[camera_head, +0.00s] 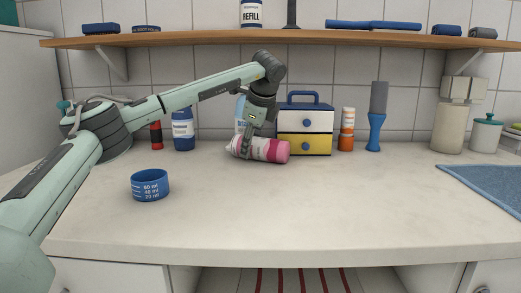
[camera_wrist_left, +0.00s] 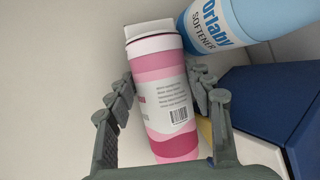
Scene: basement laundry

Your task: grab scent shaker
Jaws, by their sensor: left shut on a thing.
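The scent shaker looks to be the pink-and-white cylinder (camera_head: 272,150) lying on its side on the counter, in front of the drawer box. In the left wrist view the pink container (camera_wrist_left: 163,95) shows a white cap and a label with a barcode. My left gripper (camera_head: 247,148) comes down from above and is shut on it, one finger on each side; the fingers also show in the left wrist view (camera_wrist_left: 160,92). In the head view the fingers hide part of its left half. I cannot tell whether it is lifted. My right gripper is in neither view.
A blue softener bottle (camera_wrist_left: 222,22) and a blue, white and yellow drawer box (camera_head: 305,127) stand close behind. A blue measuring cup (camera_head: 149,185) sits front left. An orange-and-white bottle (camera_head: 346,130) and a blue brush-like item (camera_head: 376,130) stand right. The front counter (camera_head: 300,215) is clear.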

